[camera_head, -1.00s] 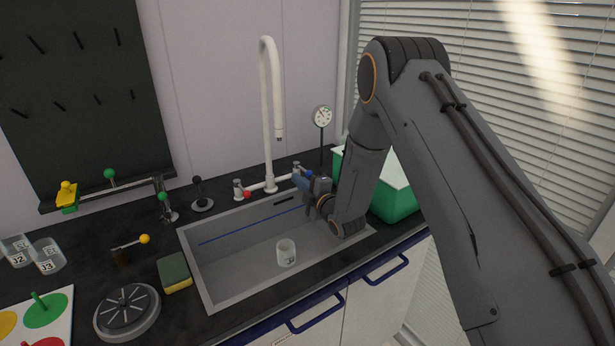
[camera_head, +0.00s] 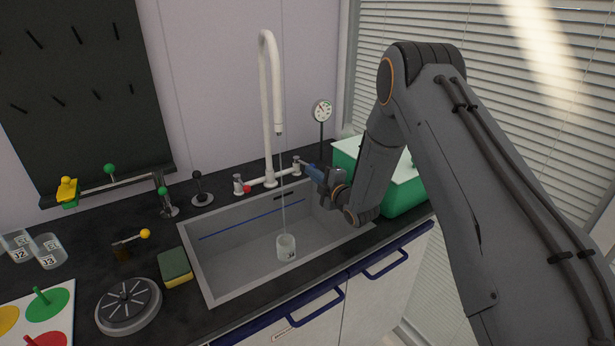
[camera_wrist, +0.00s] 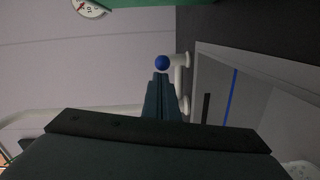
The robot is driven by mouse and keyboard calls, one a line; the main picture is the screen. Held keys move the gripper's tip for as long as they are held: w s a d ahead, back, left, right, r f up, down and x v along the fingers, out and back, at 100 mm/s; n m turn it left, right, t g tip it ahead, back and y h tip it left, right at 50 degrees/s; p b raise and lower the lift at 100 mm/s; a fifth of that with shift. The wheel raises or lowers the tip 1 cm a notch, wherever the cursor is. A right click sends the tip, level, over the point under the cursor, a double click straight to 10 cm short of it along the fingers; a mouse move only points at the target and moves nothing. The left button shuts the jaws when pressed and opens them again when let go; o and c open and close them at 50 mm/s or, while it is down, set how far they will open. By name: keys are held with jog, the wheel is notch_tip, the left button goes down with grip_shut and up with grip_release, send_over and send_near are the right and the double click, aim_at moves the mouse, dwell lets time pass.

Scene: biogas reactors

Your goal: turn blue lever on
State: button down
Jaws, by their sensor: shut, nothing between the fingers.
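The blue lever shows as a round blue knob (camera_wrist: 162,63) in the wrist view, on a white tap fitting (camera_wrist: 181,60). My gripper (camera_wrist: 160,77) is shut and empty, its tips right at the knob; I cannot tell if they touch it. In the head view my gripper (camera_head: 307,169) is at the right tap valve (camera_head: 296,165) and hides the blue knob.
The sink (camera_head: 225,245) is open below my gripper. A red-knobbed tap valve (camera_head: 240,187) is on the left. A gauge (camera_head: 322,111) stands behind, and a green-and-white box (camera_head: 405,190) is close on the right. A sponge (camera_head: 174,267) lies left of the sink.

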dwell(0.3)
jog(key=s+a+r+p, duration=0.1)
jog(key=s+a+p, duration=0.1)
jog(key=s+a, duration=0.15)
jog(key=s+d+b, duration=0.3)
jog(key=s+d, duration=0.4)
jog(key=shift+s+d+b, duration=0.15)
jog(key=shift+d+b, duration=0.2)
jog(key=shift+d, duration=0.05)
jog(key=shift+r, duration=0.1)
